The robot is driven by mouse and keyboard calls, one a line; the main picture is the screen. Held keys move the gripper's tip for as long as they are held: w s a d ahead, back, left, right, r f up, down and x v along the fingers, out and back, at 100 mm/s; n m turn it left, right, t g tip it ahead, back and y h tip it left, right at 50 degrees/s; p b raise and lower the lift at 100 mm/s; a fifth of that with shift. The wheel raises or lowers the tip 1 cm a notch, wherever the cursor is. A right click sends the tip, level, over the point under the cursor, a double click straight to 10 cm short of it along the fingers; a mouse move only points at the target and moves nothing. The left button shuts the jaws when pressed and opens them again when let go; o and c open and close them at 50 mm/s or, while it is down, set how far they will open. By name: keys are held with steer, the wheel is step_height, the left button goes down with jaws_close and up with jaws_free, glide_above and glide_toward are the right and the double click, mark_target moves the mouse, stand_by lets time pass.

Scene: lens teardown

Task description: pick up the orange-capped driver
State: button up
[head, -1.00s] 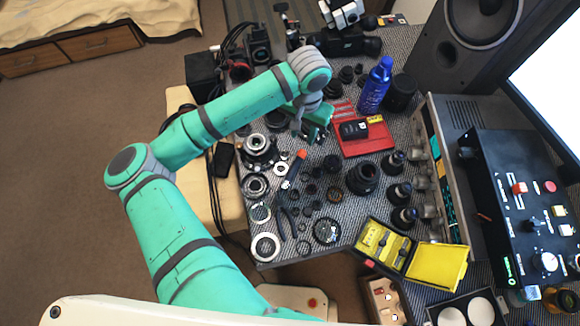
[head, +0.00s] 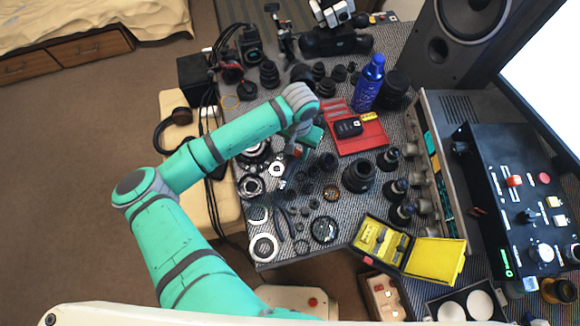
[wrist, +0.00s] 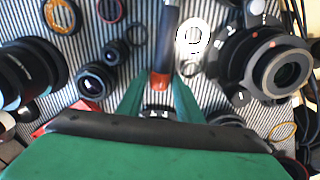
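The orange-capped driver lies on the striped mat; its orange cap (wrist: 160,80) and dark grey shaft (wrist: 167,35) show in the wrist view. In the head view the driver (head: 290,170) is partly hidden by my gripper. My gripper (wrist: 159,84) has its green fingers apart, one on each side of the cap end, with gaps between fingers and cap. I cannot tell how far the fingertips are above the mat.
A silver ring (wrist: 193,38) and a large lens part (wrist: 268,62) lie right of the driver; small black lens rings (wrist: 97,80) lie left. In the head view, a red tray (head: 372,139), a blue bottle (head: 368,84) and an open yellow case (head: 436,262) stand farther right.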

jaws_close()
steer(key=shift+w+r, duration=0.1)
